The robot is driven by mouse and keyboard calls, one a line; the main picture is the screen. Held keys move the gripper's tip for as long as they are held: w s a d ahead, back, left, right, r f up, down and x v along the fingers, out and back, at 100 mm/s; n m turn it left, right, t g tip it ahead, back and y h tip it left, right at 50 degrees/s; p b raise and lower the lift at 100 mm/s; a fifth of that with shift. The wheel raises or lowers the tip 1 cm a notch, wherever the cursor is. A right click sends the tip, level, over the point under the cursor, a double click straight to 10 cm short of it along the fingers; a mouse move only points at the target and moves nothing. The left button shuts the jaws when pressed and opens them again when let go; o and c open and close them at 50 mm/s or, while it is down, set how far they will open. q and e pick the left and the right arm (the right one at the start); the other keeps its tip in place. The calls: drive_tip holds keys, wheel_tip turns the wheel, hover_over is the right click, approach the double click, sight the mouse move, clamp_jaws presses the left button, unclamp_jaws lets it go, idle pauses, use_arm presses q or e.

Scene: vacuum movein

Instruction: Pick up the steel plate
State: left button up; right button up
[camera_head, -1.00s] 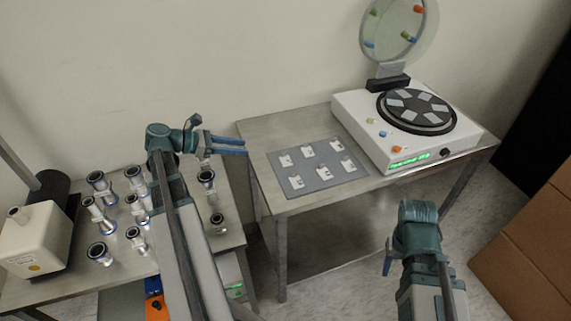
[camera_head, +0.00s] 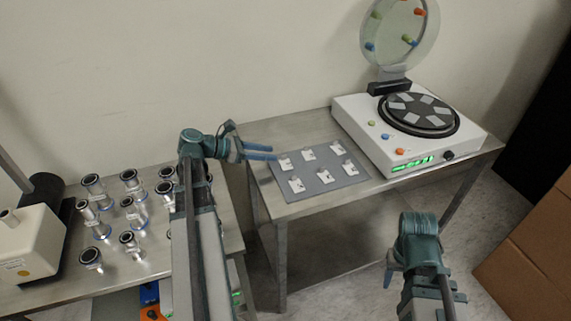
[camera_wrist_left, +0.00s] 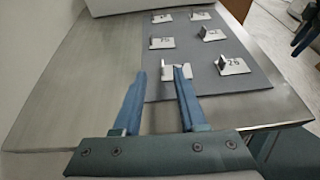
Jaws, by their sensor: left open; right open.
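Several small steel plates with upright tabs lie in two rows on a grey mat (camera_head: 311,168) on the right-hand table. The plate at the mat's back left corner (camera_head: 286,164) is closest to my left gripper (camera_head: 276,153). In the left wrist view this plate (camera_wrist_left: 177,71) lies just beyond the fingertips, partly hidden by the right finger. The left gripper (camera_wrist_left: 160,73) is open and empty, its fingers pointing toward the mat. My right gripper (camera_head: 388,277) is open and away from the mat, in front of the table; only part of it shows.
A white machine (camera_head: 405,155) with a dark round turntable (camera_head: 420,113) and raised clear lid (camera_head: 400,35) stands right of the mat. Several metal fittings (camera_head: 93,188) stand on the left table (camera_head: 150,265). Cardboard boxes (camera_head: 525,245) are at far right. A gap separates the two tables.

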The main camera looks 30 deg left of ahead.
sight(282, 156)
use_arm(q)
drive_tip(key=b+x, duration=0.1)
drive_tip(key=x, duration=0.3)
drive_tip(key=shift+s+d+f, duration=0.1)
drive_tip(key=shift+s+f, duration=0.05)
drive_tip(key=shift+s, duration=0.1)
drive_tip(key=shift+w+d+f+b, duration=0.1)
drive_tip(key=shift+w+d+b, duration=0.15)
drive_tip(key=shift+w+b, duration=0.1)
clamp_jaws()
